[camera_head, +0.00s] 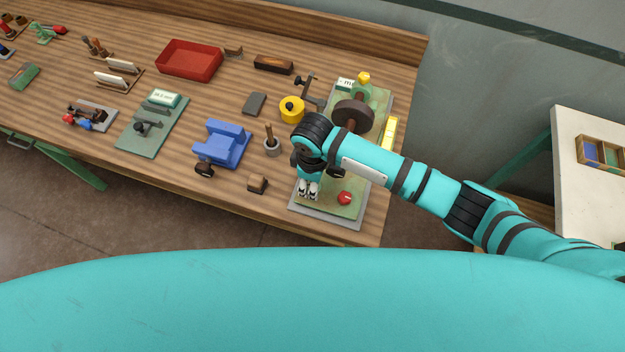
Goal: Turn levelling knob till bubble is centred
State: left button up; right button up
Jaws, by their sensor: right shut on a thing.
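The green-topped machine (334,206) on a grey base stands at the bench's right end, with a dark wheel on a brown axle (352,115). A yellow bar (390,133), perhaps the level, lies along its right side; the bubble is too small to make out. A red knob (344,198) shows near its front. My right gripper (309,195) points down over the base's front left corner, left of the red knob and apart from it. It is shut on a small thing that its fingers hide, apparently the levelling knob. My left gripper is not in view.
My right arm crosses above the machine from the right. Left of it on the bench are a yellow round part (292,109), a grey cup with a wooden handle (272,145), a small brown block (258,184) and a blue vise (222,143). A red tray (190,60) stands farther back.

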dwell(0.4)
jog(key=o, duration=1.2)
notch_tip(320, 180, up, 12)
jog(key=shift+r, duration=0.1)
jog(key=shift+s, duration=0.15)
